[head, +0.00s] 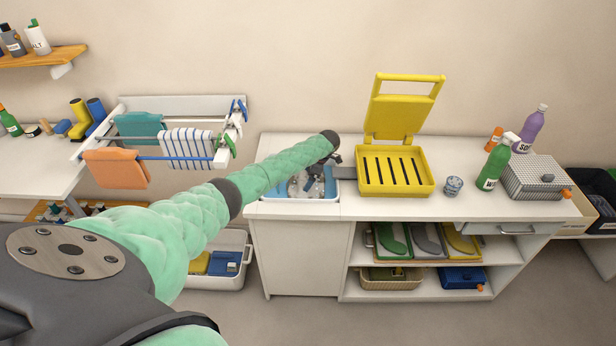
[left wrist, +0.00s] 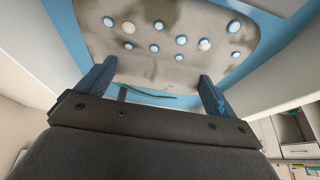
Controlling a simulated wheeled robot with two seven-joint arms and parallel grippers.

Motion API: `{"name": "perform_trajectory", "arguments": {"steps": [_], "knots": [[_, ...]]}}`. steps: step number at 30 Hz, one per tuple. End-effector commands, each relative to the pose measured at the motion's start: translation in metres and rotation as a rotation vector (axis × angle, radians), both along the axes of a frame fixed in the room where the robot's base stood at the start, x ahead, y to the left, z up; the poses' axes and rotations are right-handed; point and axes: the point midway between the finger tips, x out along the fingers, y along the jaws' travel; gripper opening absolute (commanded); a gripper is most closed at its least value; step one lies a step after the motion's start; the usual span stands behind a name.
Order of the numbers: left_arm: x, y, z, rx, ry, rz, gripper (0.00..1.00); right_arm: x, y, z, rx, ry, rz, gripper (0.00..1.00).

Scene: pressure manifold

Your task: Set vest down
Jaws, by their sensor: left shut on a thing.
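My left gripper (head: 318,170) is low over a light blue basin (head: 272,188) set in the white counter. In the left wrist view its two dark blue fingers (left wrist: 155,88) stand well apart, with a thin teal strip (left wrist: 152,98) showing between them. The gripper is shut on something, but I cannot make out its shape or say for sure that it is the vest. Beyond the fingers is a grey, stained surface (left wrist: 165,65) with several round blue and white spots, bordered by blue. My arm hides part of the basin. My right gripper is not in view.
Right of the basin stands an open yellow slotted press (head: 395,188), then a small patterned cup (head: 453,185), a green bottle (head: 492,168) and a grey checkered box (head: 537,178). A wall drying rack (head: 180,105) with hanging cloths is at left.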

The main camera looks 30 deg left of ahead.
Motion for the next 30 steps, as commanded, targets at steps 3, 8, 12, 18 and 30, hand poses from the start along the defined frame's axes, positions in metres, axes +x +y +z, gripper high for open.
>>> {"name": "perform_trajectory", "arguments": {"steps": [3, 8, 12, 18, 30], "knots": [[0.000, 0.000, 0.000, 0.000, 0.000, 0.000, 0.51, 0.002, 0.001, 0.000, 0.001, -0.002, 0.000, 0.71], [0.000, 0.000, -0.003, 0.000, 0.000, 0.000, 0.51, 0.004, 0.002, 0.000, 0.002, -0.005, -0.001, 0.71], [0.000, -0.001, -0.006, 0.000, 0.001, 0.000, 0.51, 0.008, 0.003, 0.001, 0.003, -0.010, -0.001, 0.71], [0.000, 0.000, -0.011, 0.000, 0.001, 0.000, 0.51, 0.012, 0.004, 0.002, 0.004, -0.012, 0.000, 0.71], [0.000, 0.000, -0.011, 0.000, 0.000, 0.000, 1.00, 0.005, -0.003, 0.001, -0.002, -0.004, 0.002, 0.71]]}}
